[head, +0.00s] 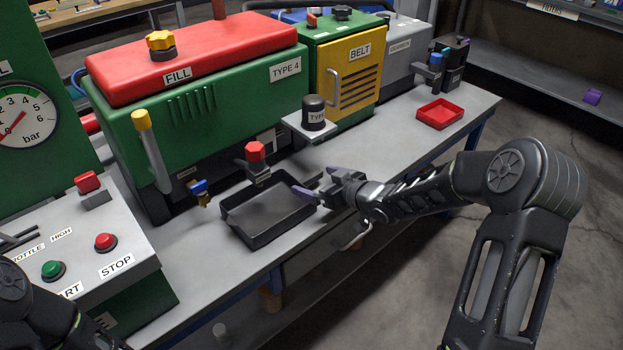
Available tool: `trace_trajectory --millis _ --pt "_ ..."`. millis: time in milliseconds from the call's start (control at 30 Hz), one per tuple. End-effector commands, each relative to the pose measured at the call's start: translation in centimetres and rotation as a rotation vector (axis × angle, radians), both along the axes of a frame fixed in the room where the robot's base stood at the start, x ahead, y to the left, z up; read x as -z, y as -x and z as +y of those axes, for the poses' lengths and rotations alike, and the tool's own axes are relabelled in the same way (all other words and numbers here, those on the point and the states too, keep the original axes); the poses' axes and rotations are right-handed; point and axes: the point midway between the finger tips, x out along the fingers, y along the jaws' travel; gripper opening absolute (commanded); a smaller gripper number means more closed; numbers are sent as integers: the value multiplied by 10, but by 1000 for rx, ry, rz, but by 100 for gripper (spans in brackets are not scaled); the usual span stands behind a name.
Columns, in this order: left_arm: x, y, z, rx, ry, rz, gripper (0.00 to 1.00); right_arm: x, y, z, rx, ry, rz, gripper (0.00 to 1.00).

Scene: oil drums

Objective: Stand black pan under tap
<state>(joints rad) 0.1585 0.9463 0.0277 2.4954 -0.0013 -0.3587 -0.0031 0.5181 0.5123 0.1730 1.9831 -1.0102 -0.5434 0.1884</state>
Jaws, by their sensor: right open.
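The black pan (262,222) is a shallow rectangular tray lying flat on the grey bench, in front of the green machine. A small brass tap with a blue handle (201,190) sticks out of the machine, just left of the pan's left end. My right gripper (311,184) is open at the pan's right end, with a purple finger close to the rim. I cannot tell whether it touches the pan. My left arm shows only at the bottom left corner, and its gripper is out of view.
A red-capped fitting (256,158) stands behind the pan. A black cylinder (314,112) sits on a small shelf (304,132) behind my right gripper. A control box (75,245) stands at left. A red tray (440,114) lies at right. Bare bench (190,262) lies left of the pan.

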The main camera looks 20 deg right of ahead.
Motion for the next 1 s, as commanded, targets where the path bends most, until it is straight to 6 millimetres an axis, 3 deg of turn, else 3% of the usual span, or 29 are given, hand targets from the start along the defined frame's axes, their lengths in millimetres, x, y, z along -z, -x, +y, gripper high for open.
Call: trace_trajectory --millis 300,833,1000 --pt "-5 0 0 0 0 0 36 -17 38 -15 1 -1 0 97" --pt "-5 0 0 0 0 0 36 -19 40 -16 0 0 -1 97" --pt "-18 0 0 -1 0 0 36 -31 40 -16 0 0 -1 97"
